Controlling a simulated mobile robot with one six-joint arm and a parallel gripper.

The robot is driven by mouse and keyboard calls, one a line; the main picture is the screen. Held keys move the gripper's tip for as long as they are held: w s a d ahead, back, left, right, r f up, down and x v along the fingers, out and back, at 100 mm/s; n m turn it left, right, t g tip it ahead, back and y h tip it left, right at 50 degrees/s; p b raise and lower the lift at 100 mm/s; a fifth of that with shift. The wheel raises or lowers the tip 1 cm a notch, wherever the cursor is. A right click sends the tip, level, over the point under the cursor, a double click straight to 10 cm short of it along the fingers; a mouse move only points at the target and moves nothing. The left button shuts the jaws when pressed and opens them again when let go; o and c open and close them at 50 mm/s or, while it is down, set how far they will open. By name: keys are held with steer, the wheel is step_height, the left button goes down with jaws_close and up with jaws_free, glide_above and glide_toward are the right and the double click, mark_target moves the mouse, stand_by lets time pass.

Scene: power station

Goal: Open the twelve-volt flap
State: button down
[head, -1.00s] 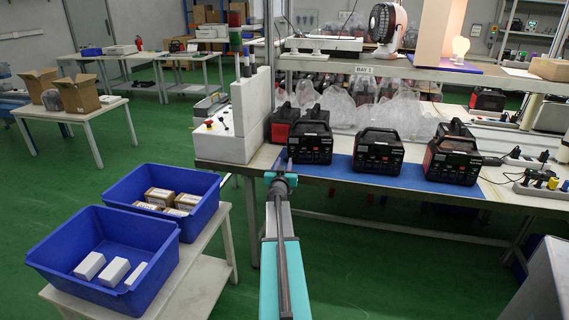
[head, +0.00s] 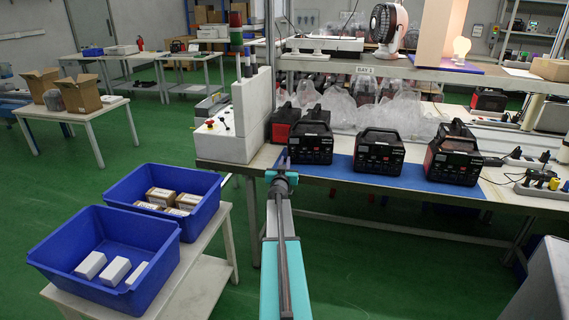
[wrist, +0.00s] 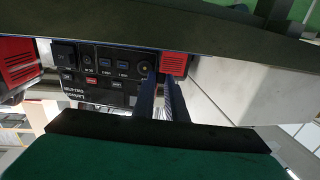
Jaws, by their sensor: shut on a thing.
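The black power station with red side vents (head: 310,143) stands on the blue mat at the left end of the bench's front row. In the wrist view its front panel (wrist: 105,75) shows upside down, with several ports and a round socket (wrist: 145,70). My gripper (wrist: 160,76) reaches the panel beside this socket, near a red vent (wrist: 175,64). Its fingers are shut on a small part there, which appears to be the twelve-volt flap. The fingers hide the flap, and I cannot tell its angle. In the head view my gripper (head: 281,168) is in front of the station's left side.
Two more power stations (head: 379,152) (head: 453,158) stand to the right on the blue mat (head: 342,166). A white control box with a red button (head: 224,130) stands to the left. Blue bins (head: 105,262) sit on a low table at the left front.

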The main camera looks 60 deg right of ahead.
steer(key=p, duration=0.3)
steer(key=shift+w+d+r, duration=0.1)
steer(key=shift+d+r, duration=0.1)
steer(key=shift+r, duration=0.05)
